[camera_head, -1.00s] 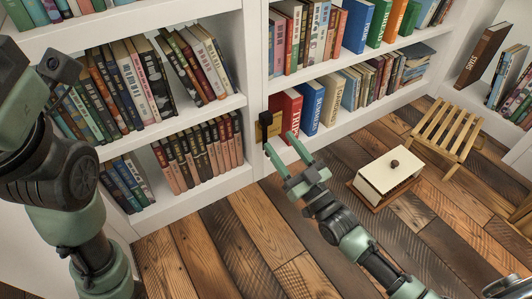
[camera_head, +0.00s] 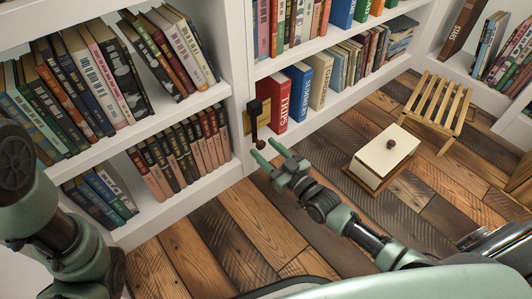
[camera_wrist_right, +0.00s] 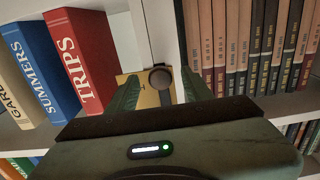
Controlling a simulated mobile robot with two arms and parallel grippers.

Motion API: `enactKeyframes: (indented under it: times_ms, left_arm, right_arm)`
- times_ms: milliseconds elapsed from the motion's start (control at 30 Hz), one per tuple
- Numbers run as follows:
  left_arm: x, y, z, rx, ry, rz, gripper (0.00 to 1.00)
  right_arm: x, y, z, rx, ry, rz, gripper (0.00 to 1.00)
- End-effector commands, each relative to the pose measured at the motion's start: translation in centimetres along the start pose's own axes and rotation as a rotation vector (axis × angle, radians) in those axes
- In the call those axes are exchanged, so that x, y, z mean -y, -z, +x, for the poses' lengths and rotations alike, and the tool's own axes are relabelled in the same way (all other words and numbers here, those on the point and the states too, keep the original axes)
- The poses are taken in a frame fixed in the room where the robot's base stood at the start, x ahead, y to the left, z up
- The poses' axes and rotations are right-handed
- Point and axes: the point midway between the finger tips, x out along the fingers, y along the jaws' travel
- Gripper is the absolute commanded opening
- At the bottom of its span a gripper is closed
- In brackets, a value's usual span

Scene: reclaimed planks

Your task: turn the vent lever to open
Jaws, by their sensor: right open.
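The vent lever (camera_head: 255,121) is a dark handle with a brown round knob at its lower end. In the head view it hangs downward over a brass plate (camera_head: 247,124) on the white bookcase upright. My right gripper (camera_head: 262,146) is open with green fingers, its tips close by the knob. In the right wrist view the lever's dark round end (camera_wrist_right: 161,77) and the brass plate (camera_wrist_right: 148,98) show between my right gripper's two spread fingers (camera_wrist_right: 161,88). I cannot tell whether they touch it. My left arm shows at the left edge, its gripper out of view.
A red book (camera_head: 292,96) and a blue book (camera_head: 303,85) stand just right of the lever. Brown books (camera_head: 180,150) fill the lower shelf left of it. A cream box with a knob (camera_head: 386,153) and a slatted wooden stool (camera_head: 438,104) stand on the plank floor (camera_head: 262,225).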

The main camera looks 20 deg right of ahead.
Motion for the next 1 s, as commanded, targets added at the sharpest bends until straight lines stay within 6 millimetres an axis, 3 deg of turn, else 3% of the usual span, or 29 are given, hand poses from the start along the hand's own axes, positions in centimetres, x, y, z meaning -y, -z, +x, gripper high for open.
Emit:
enactKeyframes:
  times_ms: [267,400,467,1000]
  left_arm:
    - [-0.02,0.05,0.00,-0.001,0.000,0.000,0.00]
    - [-0.03,0.06,0.00,-0.002,-0.001,0.000,0.00]
    - [-0.03,0.07,0.00,-0.002,-0.001,0.000,0.00]
    - [-0.04,0.07,-0.01,-0.002,-0.001,0.000,0.00]
  right_arm:
    - [0.03,0.04,0.20,0.001,0.000,0.000,0.51]
    - [0.03,0.04,0.19,0.001,0.000,0.000,0.12]
    - [0.03,0.04,0.19,0.000,0.000,0.000,0.00]
    - [0.03,0.04,0.18,0.000,0.000,0.000,0.00]
